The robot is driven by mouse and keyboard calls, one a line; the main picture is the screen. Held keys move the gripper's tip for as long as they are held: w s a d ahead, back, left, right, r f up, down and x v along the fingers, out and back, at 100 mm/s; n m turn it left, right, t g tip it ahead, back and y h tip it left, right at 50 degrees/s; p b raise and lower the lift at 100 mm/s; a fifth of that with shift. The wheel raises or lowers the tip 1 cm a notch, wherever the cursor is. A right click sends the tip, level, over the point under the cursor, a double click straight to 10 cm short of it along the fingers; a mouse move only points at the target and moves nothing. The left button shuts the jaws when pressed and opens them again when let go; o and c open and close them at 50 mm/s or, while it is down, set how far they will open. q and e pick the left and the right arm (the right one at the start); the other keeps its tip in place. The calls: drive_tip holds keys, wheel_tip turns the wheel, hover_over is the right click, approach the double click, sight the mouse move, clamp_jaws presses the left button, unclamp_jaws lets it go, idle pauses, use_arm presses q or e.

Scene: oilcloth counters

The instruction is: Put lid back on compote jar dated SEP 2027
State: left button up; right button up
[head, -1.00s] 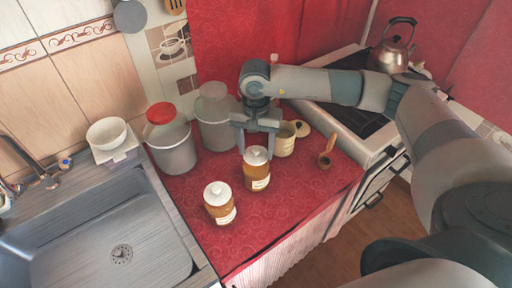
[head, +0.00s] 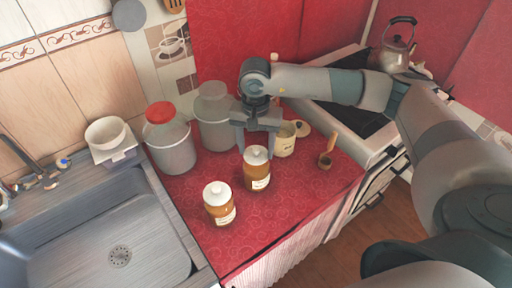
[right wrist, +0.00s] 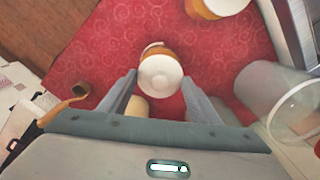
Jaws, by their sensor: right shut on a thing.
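Two amber jars with white lids and pale labels stand on the red oilcloth: a front jar (head: 219,208) and a rear jar (head: 258,176). The label dates are too small to read. My right gripper (head: 256,150) points down over the rear jar and is shut on its white lid (head: 256,155). In the right wrist view the lid (right wrist: 160,73) shows between the fingertips, with amber glass just behind it. The lid is at the jar's mouth; I cannot tell if it is seated. The front jar is partly visible there too (right wrist: 215,5). My left gripper is not in view.
A red-lidded canister (head: 170,150) and a grey-lidded canister (head: 214,128) stand behind left. The sink (head: 90,240) is left, the stove right.

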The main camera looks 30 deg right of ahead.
drive_tip(key=shift+f+b, duration=0.15)
drive_tip(key=shift+b, duration=0.95)
idle(1.5)
idle(0.3)
drive_tip(key=o, duration=1.6)
drive_tip(key=shift+c, duration=0.2)
drive_tip(key=shift+r, duration=0.2)
drive_tip(key=shift+r+p, duration=0.85)
drive_tip(key=shift+r, duration=2.45)
clamp_jaws()
